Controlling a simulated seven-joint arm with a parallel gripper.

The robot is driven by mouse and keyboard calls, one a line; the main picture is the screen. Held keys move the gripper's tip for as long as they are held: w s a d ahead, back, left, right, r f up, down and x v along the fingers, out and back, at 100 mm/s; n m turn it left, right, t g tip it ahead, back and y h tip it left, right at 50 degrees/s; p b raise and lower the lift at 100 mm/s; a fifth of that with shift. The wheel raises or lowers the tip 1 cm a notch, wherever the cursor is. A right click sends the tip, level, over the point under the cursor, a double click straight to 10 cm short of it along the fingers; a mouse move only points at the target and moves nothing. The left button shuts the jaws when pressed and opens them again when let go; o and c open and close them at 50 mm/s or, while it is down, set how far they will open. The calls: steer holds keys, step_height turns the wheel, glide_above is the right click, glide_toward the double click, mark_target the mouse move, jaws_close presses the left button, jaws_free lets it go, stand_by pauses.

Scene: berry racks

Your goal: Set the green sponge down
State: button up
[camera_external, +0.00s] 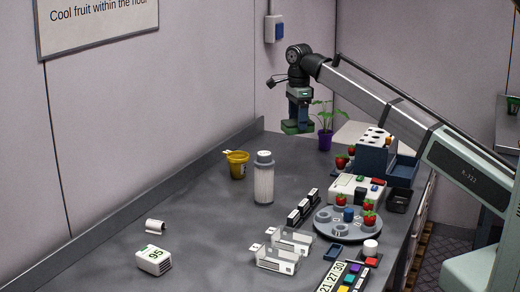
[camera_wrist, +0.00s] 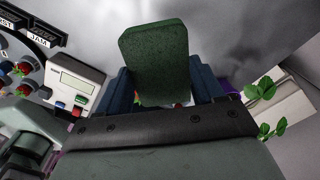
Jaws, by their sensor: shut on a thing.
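My gripper (camera_external: 298,117) is up in the air above the far end of the grey table, to the left of the potted plant in the outside view. It is shut on the green sponge (camera_wrist: 154,58), which stands out between the two blue fingers in the wrist view. In the outside view the sponge (camera_external: 292,128) shows as a dark green block under the fingers, clear of the table top (camera_external: 205,215). Part of the sponge is hidden by the gripper.
A purple-potted plant (camera_external: 325,140) stands close to the right of my gripper. A white cylinder (camera_external: 264,182) and a yellow cup (camera_external: 237,166) stand below, nearer the camera. A round tray (camera_external: 342,232) with strawberries is at the right. The table's left middle is clear.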

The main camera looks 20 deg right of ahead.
step_height(320, 180, up, 8)
steer(key=shift+w+f, duration=0.1)
steer(key=shift+f, duration=0.1)
steer(key=s+a+n, duration=0.9)
steer(key=s+a, duration=2.5)
steer(key=shift+f, duration=10.5)
steer(key=shift+f, duration=0.15)
steer(key=o, duration=1)
step_height(320, 180, up, 12)
steer(key=shift+r, duration=0.15)
